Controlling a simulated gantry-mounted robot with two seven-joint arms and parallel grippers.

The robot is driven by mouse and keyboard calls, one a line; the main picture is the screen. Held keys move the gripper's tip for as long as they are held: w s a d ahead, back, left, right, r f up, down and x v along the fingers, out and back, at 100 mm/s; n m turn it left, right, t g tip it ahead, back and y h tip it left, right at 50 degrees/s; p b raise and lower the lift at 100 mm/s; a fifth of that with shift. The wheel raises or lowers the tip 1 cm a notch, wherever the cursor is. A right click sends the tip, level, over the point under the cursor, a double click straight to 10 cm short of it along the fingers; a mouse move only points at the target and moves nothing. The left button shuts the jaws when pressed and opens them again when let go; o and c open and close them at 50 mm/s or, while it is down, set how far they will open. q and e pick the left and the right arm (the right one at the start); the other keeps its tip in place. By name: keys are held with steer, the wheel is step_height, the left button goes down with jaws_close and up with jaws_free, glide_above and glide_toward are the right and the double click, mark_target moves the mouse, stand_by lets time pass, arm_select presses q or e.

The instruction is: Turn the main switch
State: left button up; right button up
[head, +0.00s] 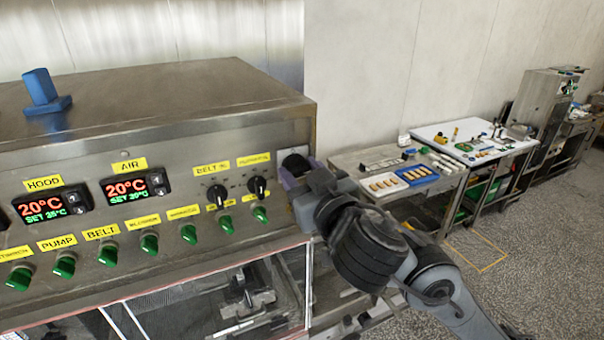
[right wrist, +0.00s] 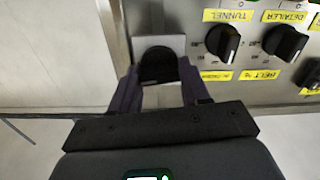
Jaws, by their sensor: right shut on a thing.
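The main switch (head: 295,162) is a black rotary knob on a pale grey plate at the right end of the steel control panel. It also shows in the right wrist view (right wrist: 158,64). My right gripper (head: 290,177) reaches it from the right, with its purple-grey fingers on both sides of the knob. In the right wrist view, my right gripper (right wrist: 158,82) is shut on the knob, and the fingers hide its sides. The knob's exact angle is hard to tell. My left gripper is not in view.
Two black selector knobs (head: 258,187) with yellow labels sit just left of the switch. A blue part (head: 42,92) stands on the machine top. Tables with trays (head: 418,176) stand at right.

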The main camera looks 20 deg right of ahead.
steer(key=n, duration=1.1)
steer(key=shift+n, duration=0.4)
steer(key=n, duration=0.3)
steer(key=shift+n+b, duration=0.3)
steer(key=shift+b, duration=0.05)
steer(key=shift+n, duration=0.5)
steer(key=o, duration=1)
